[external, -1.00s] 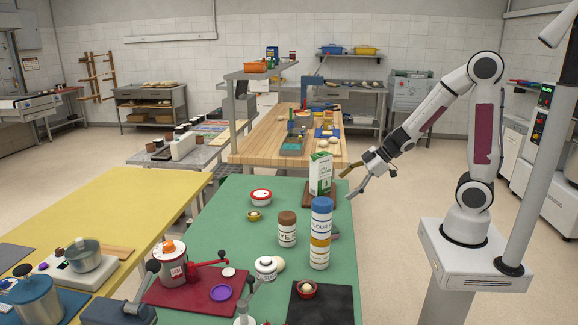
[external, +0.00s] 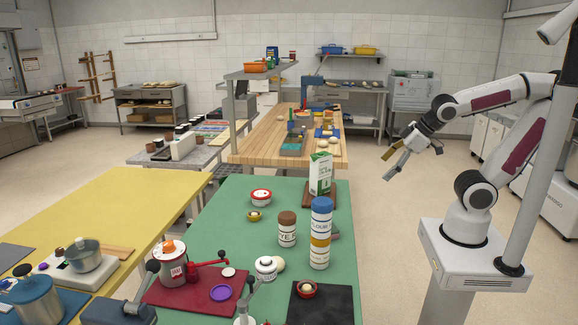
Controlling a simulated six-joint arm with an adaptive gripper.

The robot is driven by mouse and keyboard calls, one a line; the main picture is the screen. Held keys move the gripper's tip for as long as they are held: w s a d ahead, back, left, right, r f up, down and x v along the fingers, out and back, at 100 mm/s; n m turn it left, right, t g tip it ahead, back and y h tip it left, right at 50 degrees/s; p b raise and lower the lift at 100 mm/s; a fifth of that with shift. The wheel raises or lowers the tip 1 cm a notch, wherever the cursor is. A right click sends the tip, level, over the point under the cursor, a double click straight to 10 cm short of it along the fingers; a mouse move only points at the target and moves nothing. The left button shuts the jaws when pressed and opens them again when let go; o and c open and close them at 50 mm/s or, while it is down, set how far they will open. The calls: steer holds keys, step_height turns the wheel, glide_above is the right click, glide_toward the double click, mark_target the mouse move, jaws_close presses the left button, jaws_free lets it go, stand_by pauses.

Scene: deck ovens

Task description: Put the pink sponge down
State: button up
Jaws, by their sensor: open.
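My gripper (external: 387,167) is open, with nothing visible between its fingers. It hangs in the air to the right of the green table (external: 222,215), beyond the table's edge. A small pinkish piece (external: 336,235) lies at the table's right edge, mostly hidden behind a tall blue, white and yellow canister (external: 320,235). It may be the pink sponge, but too little of it shows to be sure. My gripper is well apart from it, higher and to the right.
A white-and-green carton (external: 320,174) stands near the table's far right corner. A brown-lidded jar (external: 287,230) stands left of the tall canister. The floor around my gripper is clear.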

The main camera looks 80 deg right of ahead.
steer(key=s+a+g+y, duration=0.1)
steer(key=s+a+y, duration=0.1)
steer(key=s+a, duration=0.4)
steer(key=shift+s+a+r, duration=0.3)
steer(key=shift+a+r, duration=0.1)
